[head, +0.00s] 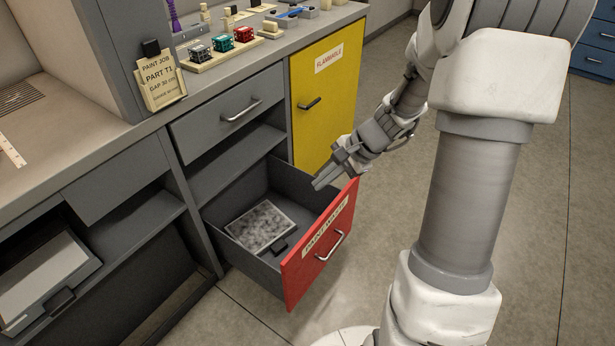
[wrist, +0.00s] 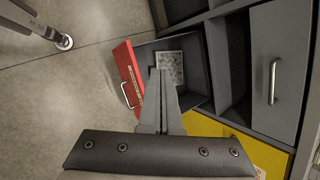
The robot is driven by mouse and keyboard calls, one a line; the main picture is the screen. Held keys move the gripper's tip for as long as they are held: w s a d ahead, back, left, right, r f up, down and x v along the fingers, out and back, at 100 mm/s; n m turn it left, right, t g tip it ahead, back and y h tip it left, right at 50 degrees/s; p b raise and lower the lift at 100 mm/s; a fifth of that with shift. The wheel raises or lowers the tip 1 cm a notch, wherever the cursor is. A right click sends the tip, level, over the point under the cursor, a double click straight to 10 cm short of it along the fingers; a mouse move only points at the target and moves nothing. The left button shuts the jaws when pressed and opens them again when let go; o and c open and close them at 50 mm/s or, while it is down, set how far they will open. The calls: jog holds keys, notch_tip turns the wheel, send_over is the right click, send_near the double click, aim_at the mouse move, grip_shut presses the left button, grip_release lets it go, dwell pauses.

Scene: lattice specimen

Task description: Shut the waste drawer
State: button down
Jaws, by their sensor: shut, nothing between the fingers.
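The waste drawer (head: 305,262) has a red front with a metal bar handle (head: 330,246) and a pale label. It stands pulled well out of the grey cabinet. A speckled grey-white sheet or pad (head: 262,227) lies inside it, with a small dark piece beside it. The red front (wrist: 128,72) and the sheet (wrist: 170,66) also show in the wrist view. My gripper (head: 318,183) is shut and empty. In the head view it appears over the drawer's upper right side, near the red front's far end. The shut fingers (wrist: 160,74) overlap the drawer in the wrist view; contact is unclear.
A yellow cabinet door (head: 325,100) marked flammable stands beside the drawer. A shut grey drawer (head: 228,113) and an open shelf are above it. The counter holds small coloured lattice cubes (head: 222,44) on a tray. The floor (head: 375,225) before the drawer is clear.

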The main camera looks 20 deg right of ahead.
jog(key=w+d+f+m+t+y, duration=0.1)
jog(key=d+f+m, duration=0.3)
jog(key=f, duration=0.3)
jog(key=w+d+f+m+t, duration=0.1)
jog(key=w+d+f+m, duration=0.1)
jog(key=d+f+m, duration=0.4)
jog(key=m+t+b, duration=0.2)
jog(key=m+b, duration=0.1)
jog(key=m, duration=0.2)
send_near(321, 226)
notch_tip(321, 226, down, 4)
jog(key=w+a, duration=0.2)
jog(key=shift+w+a+f+h+b, duration=0.2)
jog(key=shift+w+a+h+b, duration=0.15)
jog(key=shift+a+h+b, duration=0.05)
jog(key=shift+w+a+r, duration=0.1)
jog(key=shift+w+a, duration=0.1)
jog(key=shift+w, duration=0.15)
jog(key=shift+w+a, duration=0.15)
